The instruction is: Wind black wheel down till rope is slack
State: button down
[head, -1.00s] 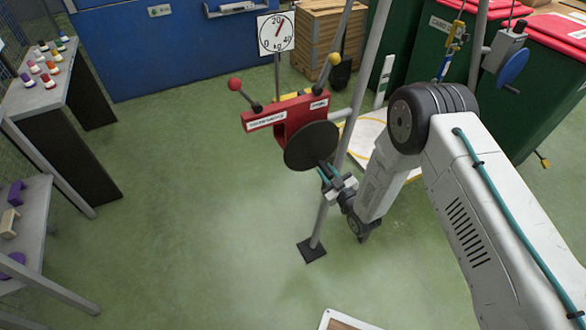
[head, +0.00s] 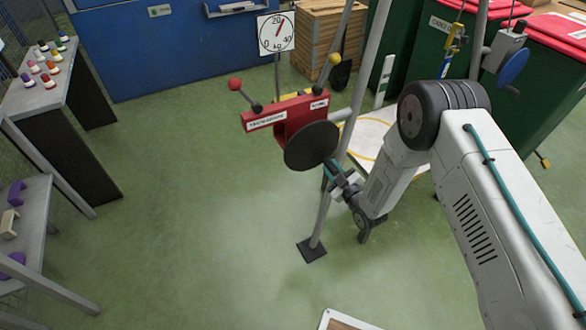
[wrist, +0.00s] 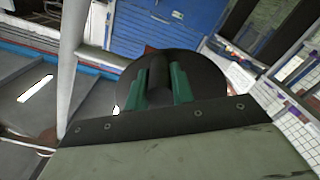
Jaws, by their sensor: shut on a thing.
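The black wheel (head: 312,146) is a flat dark disc on the front of a red winch body (head: 292,117), mounted on a grey post frame. My gripper (head: 331,168) is at the wheel's lower right edge. In the wrist view the wheel (wrist: 195,66) fills the middle. My gripper's green fingers (wrist: 159,88) stand on either side of a dark upright handle (wrist: 158,75) on the wheel and are shut on it. I cannot make out the rope clearly.
A second winch with a blue wheel (head: 513,66) hangs at the upper right, by a yellow hook (head: 454,44). Green bins with red lids (head: 555,35) stand behind. A grey table (head: 45,80) with coloured knobs is at left. The green floor in the middle is clear.

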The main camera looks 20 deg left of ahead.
jog(key=shift+w+d+r, duration=0.1)
jog(key=shift+w+d, duration=0.05)
jog(key=shift+d, duration=0.05)
jog(key=shift+w+d+r+n, duration=0.2)
jog(key=shift+w+r+n, duration=0.1)
jog(key=shift+n, duration=0.35)
jog(key=shift+w+d+r+n, duration=0.2)
jog(key=shift+r+n, duration=0.1)
jog(key=shift+n, duration=0.35)
jog(key=shift+w+d+r+n, duration=0.15)
jog(key=shift+r+n, duration=0.1)
jog(key=shift+n, duration=0.15)
jog(key=shift+w+d+r+n, duration=0.2)
jog(key=shift+r+n, duration=0.25)
jog(key=shift+n, duration=0.35)
jog(key=shift+r, duration=0.1)
jog(key=shift+w+d+r+n, duration=0.15)
jog(key=shift+r+n, duration=0.25)
jog(key=shift+n, duration=0.2)
jog(key=shift+w+d+r+n, duration=0.15)
jog(key=shift+r+n, duration=0.2)
jog(key=shift+n, duration=0.25)
jog(key=shift+a, duration=0.1)
